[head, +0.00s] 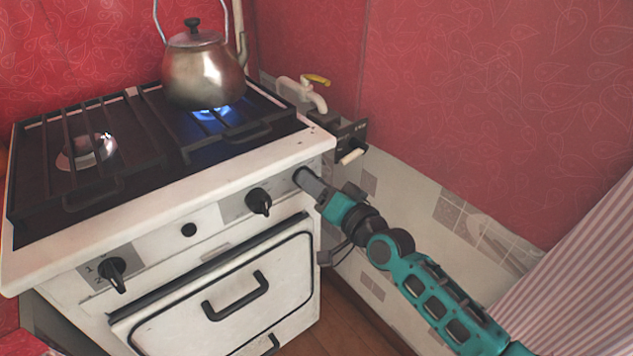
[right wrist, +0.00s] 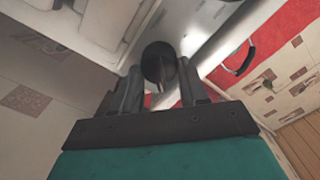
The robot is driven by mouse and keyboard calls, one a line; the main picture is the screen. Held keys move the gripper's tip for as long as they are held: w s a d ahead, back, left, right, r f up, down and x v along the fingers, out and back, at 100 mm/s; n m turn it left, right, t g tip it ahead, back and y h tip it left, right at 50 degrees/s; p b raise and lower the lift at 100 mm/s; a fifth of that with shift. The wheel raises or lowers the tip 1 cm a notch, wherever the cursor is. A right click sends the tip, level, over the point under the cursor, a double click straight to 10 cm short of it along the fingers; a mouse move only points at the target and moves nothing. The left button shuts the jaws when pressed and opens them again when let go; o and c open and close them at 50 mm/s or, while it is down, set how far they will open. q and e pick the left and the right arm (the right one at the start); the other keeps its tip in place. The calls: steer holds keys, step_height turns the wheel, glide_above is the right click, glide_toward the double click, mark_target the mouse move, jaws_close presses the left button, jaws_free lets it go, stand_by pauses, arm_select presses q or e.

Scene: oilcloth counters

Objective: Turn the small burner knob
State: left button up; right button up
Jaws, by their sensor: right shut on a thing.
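My right gripper (head: 309,184) reaches the right end of the stove's front panel. Its jaws are shut on a black round knob there. In the right wrist view the knob (right wrist: 159,62) sits between the two fingers of the gripper (right wrist: 160,88). Another black knob (head: 259,201) is left of the gripper, and a further one (head: 113,273) is at the panel's left end. Which burner each knob serves cannot be read. The left gripper is not in view.
A metal kettle (head: 202,70) stands on the back right burner, over a lit blue flame (head: 212,114). The front left burner (head: 88,150) shows no flame. The oven door handle (head: 236,296) juts out below the panel. A tap (head: 303,92) is behind the stove's right side.

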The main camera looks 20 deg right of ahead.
stand_by(0.4)
steer(key=o, duration=1)
steer(key=p+v, duration=0.1)
steer(key=v, duration=1.2)
steer(key=shift+p, duration=0.3)
